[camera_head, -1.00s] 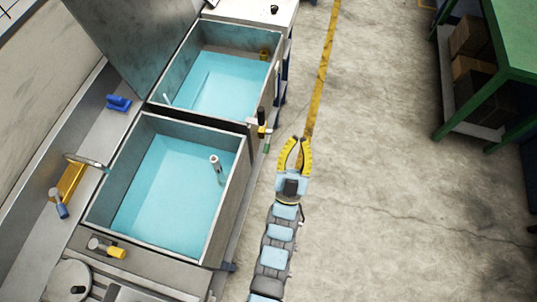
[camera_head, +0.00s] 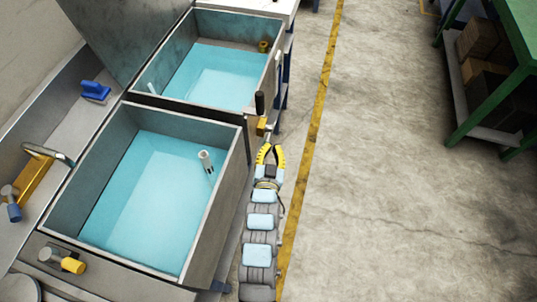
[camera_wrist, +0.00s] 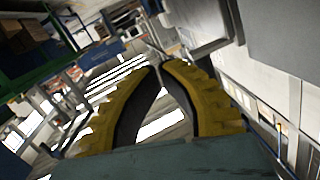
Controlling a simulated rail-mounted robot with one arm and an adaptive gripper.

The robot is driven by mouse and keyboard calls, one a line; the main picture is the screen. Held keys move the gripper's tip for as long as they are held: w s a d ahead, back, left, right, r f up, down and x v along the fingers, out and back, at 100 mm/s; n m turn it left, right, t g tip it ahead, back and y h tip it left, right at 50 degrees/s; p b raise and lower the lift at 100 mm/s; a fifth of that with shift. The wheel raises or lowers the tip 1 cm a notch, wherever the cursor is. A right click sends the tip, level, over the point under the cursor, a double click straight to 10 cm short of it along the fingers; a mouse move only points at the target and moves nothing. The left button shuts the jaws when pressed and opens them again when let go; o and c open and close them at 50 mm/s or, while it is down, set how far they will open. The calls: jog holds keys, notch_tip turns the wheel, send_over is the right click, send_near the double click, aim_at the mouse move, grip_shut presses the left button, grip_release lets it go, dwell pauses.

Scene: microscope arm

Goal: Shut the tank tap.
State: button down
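A tap with a yellow body (camera_head: 264,126) and an upright black handle (camera_head: 260,103) is on the right outer side of the tanks, near the gap between them. I take it to be the tank tap. My gripper (camera_head: 271,149) has yellow-and-black fingers and is just below the tap in the head view. In the wrist view the fingers (camera_wrist: 160,66) curve toward each other with a narrow gap, and I cannot make out the tap.
The near tank (camera_head: 240,160) and far tank (camera_head: 270,75) hold blue water. A faucet with a yellow base (camera_head: 38,178) and a yellow-ended valve (camera_head: 72,265) are at left. A green-framed shelf (camera_head: 470,110) stands right. The floor between is clear.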

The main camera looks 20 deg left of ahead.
notch_tip(320, 180, down, 9)
jog(key=s+a+g+b, duration=0.1)
jog(key=g+b, duration=0.1)
jog(key=b, duration=0.2)
jog(key=shift+a+g+h, duration=0.2)
jog(key=shift+g+h, duration=0.2)
jog(key=b, duration=0.2)
send_near(267, 140)
jog(key=w, duration=0.4)
jog(key=shift+w+a+f+b, duration=0.1)
jog(key=shift+w+f+b, duration=0.25)
jog(key=shift+f, duration=0.3)
jog(key=shift+w+a+f+b, duration=0.15)
jog(key=shift+w+f+b, duration=0.2)
jog(key=shift+f, duration=0.3)
jog(key=shift+s+f, duration=0.15)
